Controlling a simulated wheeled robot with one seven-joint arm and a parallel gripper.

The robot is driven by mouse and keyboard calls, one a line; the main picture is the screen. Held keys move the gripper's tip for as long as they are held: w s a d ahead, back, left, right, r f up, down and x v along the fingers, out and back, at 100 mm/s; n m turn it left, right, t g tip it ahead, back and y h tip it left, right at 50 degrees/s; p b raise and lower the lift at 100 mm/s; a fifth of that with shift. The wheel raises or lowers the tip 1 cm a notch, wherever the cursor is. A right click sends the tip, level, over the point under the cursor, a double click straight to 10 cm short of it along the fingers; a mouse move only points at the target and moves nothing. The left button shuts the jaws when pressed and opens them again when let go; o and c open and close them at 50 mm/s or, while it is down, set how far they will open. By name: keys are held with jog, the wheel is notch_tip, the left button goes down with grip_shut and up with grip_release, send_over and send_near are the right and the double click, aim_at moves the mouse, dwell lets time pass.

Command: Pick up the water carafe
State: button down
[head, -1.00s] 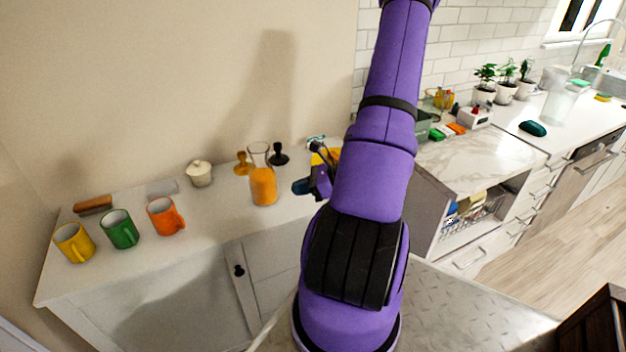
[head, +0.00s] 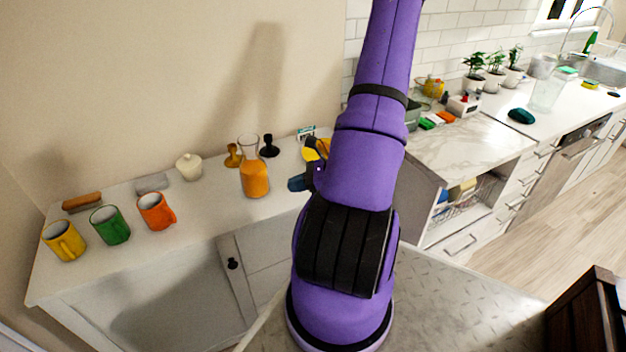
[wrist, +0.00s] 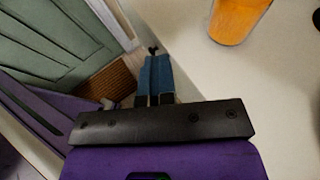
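A glass carafe with orange contents (head: 254,180) stands upright on the white counter, left of my arm in the head view. Its lower part also shows at the top right of the wrist view (wrist: 238,20). A clear, tall glass vessel (head: 546,92) stands on the far right counter; I cannot tell if it is a carafe. My gripper (head: 296,184) is right of the orange carafe, apart from it. In the wrist view its blue fingers (wrist: 155,62) lie close together with nothing seen between them, over the counter's front edge.
Yellow (head: 64,241), green (head: 110,226) and orange (head: 155,211) mugs stand on the left. A white lidded jar (head: 188,167) and brown (head: 232,156) and black (head: 268,147) stamp-like items are near the carafe. A yellow object (head: 314,151) is partly behind my gripper. Counter in front of the carafe is clear.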

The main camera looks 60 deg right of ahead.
jog(key=shift+c, duration=1.9)
grip_release()
